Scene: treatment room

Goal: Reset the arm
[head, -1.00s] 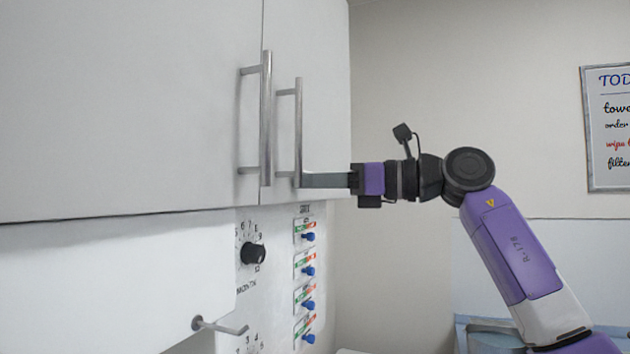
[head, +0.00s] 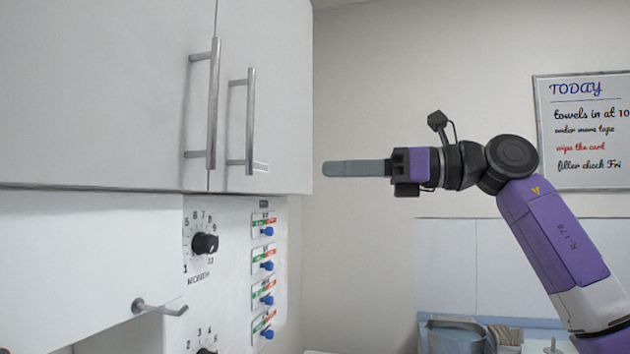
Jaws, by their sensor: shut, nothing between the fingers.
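My gripper (head: 328,169) is at the end of my purple and black arm, right of the white wall cabinet (head: 90,90). Its grey fingers are shut with nothing between them and point left. They are apart from the cabinet's two bar handles (head: 213,105) (head: 250,120) in the picture. Both cabinet doors look closed.
Below the cabinet is a white panel with a black dial (head: 205,243) and several blue switches (head: 267,265). A metal peg (head: 160,308) sticks out at lower left. A whiteboard (head: 585,130) hangs at right. A metal basin (head: 455,338) stands at lower right.

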